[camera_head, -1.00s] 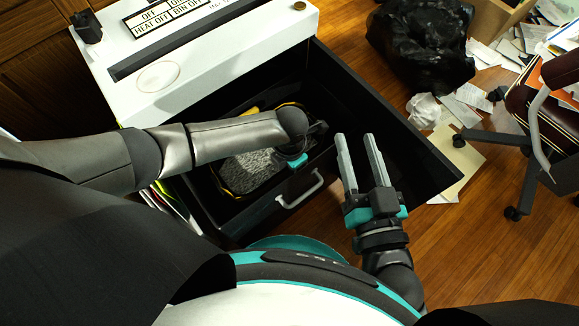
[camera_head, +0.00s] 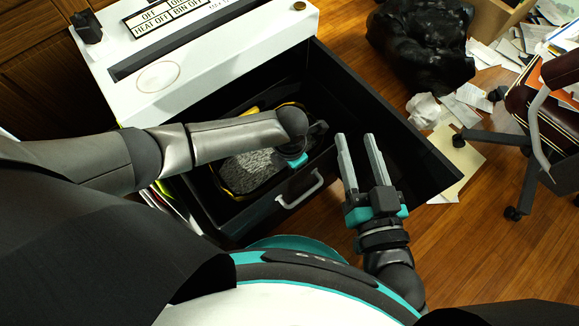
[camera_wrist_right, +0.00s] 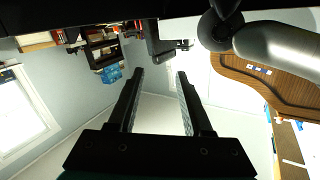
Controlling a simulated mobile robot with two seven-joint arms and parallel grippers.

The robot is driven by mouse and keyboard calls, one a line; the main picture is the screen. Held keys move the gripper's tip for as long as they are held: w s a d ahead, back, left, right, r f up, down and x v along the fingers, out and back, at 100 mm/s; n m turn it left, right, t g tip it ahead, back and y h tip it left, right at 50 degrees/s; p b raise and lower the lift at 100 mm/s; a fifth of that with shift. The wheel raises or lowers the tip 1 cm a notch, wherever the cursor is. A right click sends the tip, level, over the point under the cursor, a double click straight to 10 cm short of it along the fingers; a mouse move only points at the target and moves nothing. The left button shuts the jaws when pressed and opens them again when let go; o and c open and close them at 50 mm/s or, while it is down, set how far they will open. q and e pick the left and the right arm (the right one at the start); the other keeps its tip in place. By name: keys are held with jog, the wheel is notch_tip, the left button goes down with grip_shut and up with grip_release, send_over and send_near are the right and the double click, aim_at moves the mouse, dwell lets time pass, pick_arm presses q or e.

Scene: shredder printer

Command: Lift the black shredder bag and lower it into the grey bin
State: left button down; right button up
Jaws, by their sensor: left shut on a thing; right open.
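The black shredder bag (camera_head: 243,190) with yellow edging lies in the open dark bin drawer (camera_head: 405,135) of the white shredder, full of grey shreds. My left arm reaches across it and hides part of it. My left gripper (camera_head: 303,150) is at the right edge of the bag, shut on what looks like its rim; the fingertips are mostly hidden. My right gripper (camera_head: 355,138) is open and empty, pointing up beside the drawer handle; its two parted fingers also show in the right wrist view (camera_wrist_right: 157,76). I cannot tell any separate grey bin apart from this drawer.
The white shredder top (camera_head: 200,60) stands behind the drawer. A pale drawer handle (camera_head: 300,190) is at its front. Another black bag (camera_head: 420,45) lies on the floor at upper right, near scattered papers (camera_head: 470,100). A chair (camera_head: 535,130) stands at the right edge.

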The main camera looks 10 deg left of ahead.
pick_arm(q)
notch_tip(320, 180, up, 3)
jog(key=shift+f+p, duration=0.1)
jog(key=shift+p, duration=1.15)
jog(key=shift+r+p, duration=0.35)
jog(key=shift+w+r+p, duration=0.1)
jog(key=shift+r+p, duration=1.2)
jog(key=shift+r, duration=0.15)
jog(key=shift+r+p, duration=0.6)
jog(key=shift+p, duration=0.15)
jog(key=shift+r+p, duration=0.75)
pick_arm(e)
jog(key=s+d+f+g+h, duration=0.2)
jog(key=d+f+g+h, duration=0.1)
jog(key=d+g, duration=0.2)
jog(key=s+d+f+g+h, duration=0.2)
jog(key=d+f+g, duration=0.2)
jog(key=d+g, duration=0.2)
jog(key=shift+s+f+g+h, duration=0.25)
jog(key=shift+s+g+h, duration=0.15)
jog(key=shift+g, duration=0.1)
